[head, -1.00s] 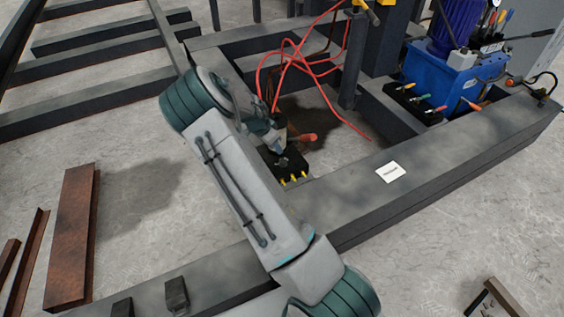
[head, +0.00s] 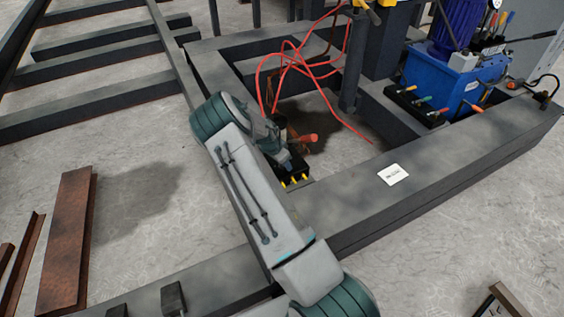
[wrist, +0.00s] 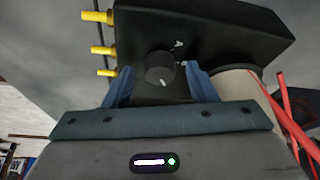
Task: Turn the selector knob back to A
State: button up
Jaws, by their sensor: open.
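The black selector box (wrist: 225,35) fills the upper part of the wrist view, with several yellow fittings on its left side. Its round dark knob (wrist: 159,67) sits near the middle, with a pale mark on its lower side. A white letter A (wrist: 179,44) is printed up and right of the knob, away from that mark. My gripper (wrist: 161,76) is open. Its blue fingers stand left and right of the knob, with visible gaps; I cannot tell the depth between them. In the head view the box (head: 296,170) is partly hidden by my arm.
The box is by the dark steel frame (head: 340,220), beside red hoses (head: 297,62) and an orange-red handle (head: 303,138). Red hoses also run close to the right side in the wrist view. A blue hydraulic unit (head: 440,85) stands farther right.

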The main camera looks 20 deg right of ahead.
jog(key=c, duration=1)
jog(key=n+t, duration=0.1)
jog(key=n, duration=0.3)
jog(key=shift+s+d+y+b, duration=0.1)
jog(key=shift+s+y+b, duration=0.05)
jog(key=shift+y+b, duration=0.25)
jog(key=n, duration=0.2)
jog(key=n+t+y+b, duration=0.1)
jog(key=n, duration=0.1)
jog(key=shift+d+t, duration=0.1)
jog(key=shift+t, duration=0.2)
jog(key=n+y, duration=0.1)
jog(key=n, duration=0.2)
jog(key=shift+s+d+n+y+b, duration=0.1)
jog(key=shift+n+y+b, duration=0.2)
jog(key=shift+n+b, duration=0.1)
jog(key=shift+n+y, duration=0.5)
jog(key=shift+n, duration=1)
